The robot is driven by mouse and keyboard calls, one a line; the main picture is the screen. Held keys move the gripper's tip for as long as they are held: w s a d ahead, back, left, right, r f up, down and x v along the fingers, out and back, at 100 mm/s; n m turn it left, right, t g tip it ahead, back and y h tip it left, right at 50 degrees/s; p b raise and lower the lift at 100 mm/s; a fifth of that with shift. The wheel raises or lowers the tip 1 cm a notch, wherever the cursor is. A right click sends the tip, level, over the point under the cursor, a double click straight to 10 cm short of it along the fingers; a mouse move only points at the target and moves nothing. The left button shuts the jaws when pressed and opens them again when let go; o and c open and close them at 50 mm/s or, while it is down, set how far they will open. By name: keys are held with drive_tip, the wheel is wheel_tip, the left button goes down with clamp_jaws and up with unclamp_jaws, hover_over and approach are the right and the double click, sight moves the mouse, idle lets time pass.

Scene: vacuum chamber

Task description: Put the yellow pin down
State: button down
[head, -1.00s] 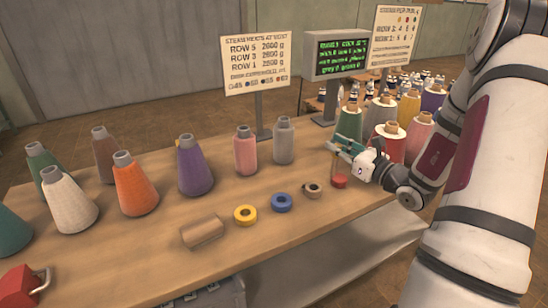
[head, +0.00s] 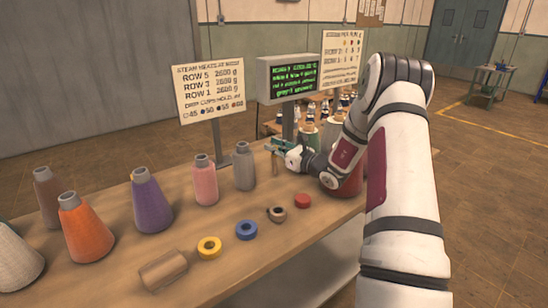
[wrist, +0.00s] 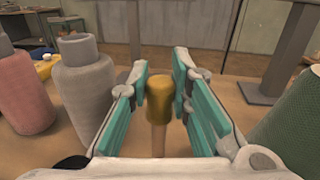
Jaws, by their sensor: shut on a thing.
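The yellow pin (wrist: 159,96) has a yellow head and a pale wooden shaft. In the wrist view it stands upright between the teal pads of my gripper (wrist: 160,92), which is shut on it. In the head view my gripper (head: 280,147) is over the back of the wooden table (head: 215,265), right of the grey yarn cone (head: 244,166). A thin part of the pin shows below the fingers. I cannot tell whether its lower end touches the table.
Pink (head: 205,182), purple (head: 151,203) and orange (head: 85,230) cones stand to the left. Yellow (head: 209,247), blue (head: 246,230), brown and red (head: 302,200) rolls lie in front. A monitor (head: 288,78) and sign stands rise behind. A green cone (wrist: 292,130) is close on the right.

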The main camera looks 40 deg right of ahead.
sight(274, 156)
drive_tip(key=shift+w+f, duration=0.1)
drive_tip(key=shift+f, duration=1.65)
drive_tip(key=shift+f, duration=0.15)
drive_tip(key=c, duration=1.5)
unclamp_jaws()
drive_tip(key=shift+o, duration=0.2)
